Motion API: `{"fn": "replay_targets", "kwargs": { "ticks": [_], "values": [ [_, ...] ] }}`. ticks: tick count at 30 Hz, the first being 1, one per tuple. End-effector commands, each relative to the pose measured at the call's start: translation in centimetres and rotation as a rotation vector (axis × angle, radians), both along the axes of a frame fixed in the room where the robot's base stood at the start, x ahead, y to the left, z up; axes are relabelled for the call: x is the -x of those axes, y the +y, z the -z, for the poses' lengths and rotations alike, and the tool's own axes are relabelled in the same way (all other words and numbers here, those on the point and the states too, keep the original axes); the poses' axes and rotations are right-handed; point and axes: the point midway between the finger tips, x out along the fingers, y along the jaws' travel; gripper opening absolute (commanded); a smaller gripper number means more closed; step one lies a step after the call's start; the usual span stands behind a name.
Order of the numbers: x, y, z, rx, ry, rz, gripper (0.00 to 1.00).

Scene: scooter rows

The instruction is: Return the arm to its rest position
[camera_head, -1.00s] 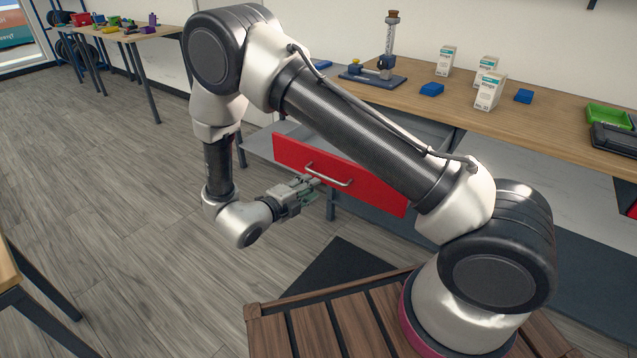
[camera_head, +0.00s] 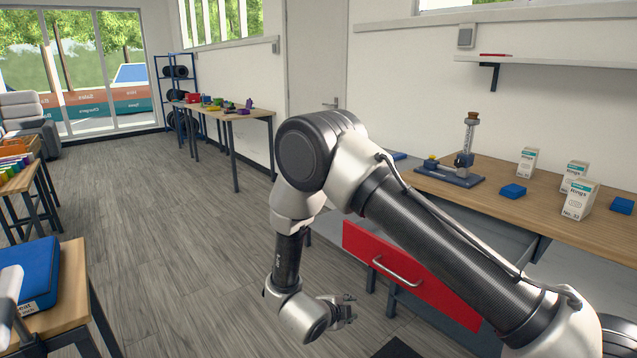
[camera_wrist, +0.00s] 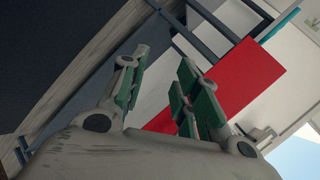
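My arm is bent in front of the workbench, with its upper joint raised and the forearm hanging down. My gripper (camera_head: 343,308) is low in front of the red drawer (camera_head: 410,277), to the left of its metal handle (camera_head: 397,271) and apart from it. In the wrist view my gripper (camera_wrist: 158,92) shows two fingers with green pads, spread apart with nothing between them. The red drawer front also shows there (camera_wrist: 236,85), beyond the fingers. The drawer stands pulled out from under the bench.
The workbench (camera_head: 560,215) holds white boxes (camera_head: 577,198), blue blocks (camera_head: 512,191) and a stand (camera_head: 463,160). A table (camera_head: 75,290) with a blue case (camera_head: 30,277) is at the lower left. A long table (camera_head: 225,114) runs along the back wall. The floor between is clear.

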Motion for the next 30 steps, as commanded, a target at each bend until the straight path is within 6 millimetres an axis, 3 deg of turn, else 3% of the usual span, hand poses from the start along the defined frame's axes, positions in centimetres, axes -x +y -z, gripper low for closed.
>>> {"fn": "replay_targets", "kwargs": {
  "ticks": [2,5,8,11,14,17,21,26,30],
  "values": [
    [0.6,2.9,1.4,-0.022,0.179,-0.241,0.31],
    [1.8,6.3,0.6,-0.049,0.374,-0.564,0.31],
    [3.8,7.9,-3.1,-0.060,0.536,-0.910,0.31],
    [6.3,7.1,-8.1,-0.037,0.650,-1.219,0.31],
    [8.8,4.2,-13.3,0.011,0.731,-1.468,0.31],
    [11.3,0.0,-18.3,0.081,0.794,-1.660,0.31],
    [14.9,-7.1,-24.4,0.198,0.870,-1.835,0.31],
    [18.9,-15.2,-30.0,0.338,0.935,-1.892,0.31],
    [22.0,-21.2,-33.9,0.449,0.939,-1.815,0.31]
  ]
}}
